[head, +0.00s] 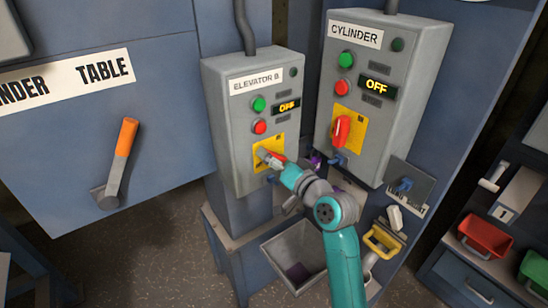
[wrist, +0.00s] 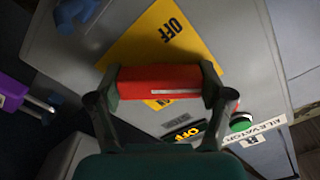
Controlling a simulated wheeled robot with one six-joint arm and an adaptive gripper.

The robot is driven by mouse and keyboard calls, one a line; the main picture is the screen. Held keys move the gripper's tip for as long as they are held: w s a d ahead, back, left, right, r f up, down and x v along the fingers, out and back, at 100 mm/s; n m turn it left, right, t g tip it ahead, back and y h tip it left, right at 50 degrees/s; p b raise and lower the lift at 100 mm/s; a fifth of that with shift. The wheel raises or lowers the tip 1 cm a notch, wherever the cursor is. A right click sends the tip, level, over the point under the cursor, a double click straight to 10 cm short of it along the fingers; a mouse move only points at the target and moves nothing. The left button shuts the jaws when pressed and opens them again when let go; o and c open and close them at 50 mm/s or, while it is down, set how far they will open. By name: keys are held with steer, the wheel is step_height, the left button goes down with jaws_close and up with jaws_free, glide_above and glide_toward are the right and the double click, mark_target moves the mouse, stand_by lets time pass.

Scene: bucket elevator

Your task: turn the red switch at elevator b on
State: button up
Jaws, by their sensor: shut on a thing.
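The elevator B control box (head: 222,135) is grey, with a green and a red button and a small display (head: 287,106) that reads OFF. Its red switch (head: 278,156) sits on a yellow plate (head: 262,145) and is mostly hidden by my gripper (head: 270,158) in the head view. In the wrist view, the red switch (wrist: 155,85) lies between the two fingers of my gripper (wrist: 160,87), which is shut on it. The word OFF shows on the yellow plate beside the handle. Another word is mostly covered by the handle.
The cylinder box (head: 365,60) stands close on the right, with its own red switch (head: 342,130) and an OFF display. A metal bucket (head: 292,255) is below my arm. An orange lever (head: 124,140) is at left. A purple item (wrist: 20,97) shows in the wrist view.

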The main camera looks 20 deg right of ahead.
steer(key=m, duration=0.5)
steer(key=shift+m, duration=2.5)
steer(key=o, duration=1.1)
steer(key=v, duration=1.2)
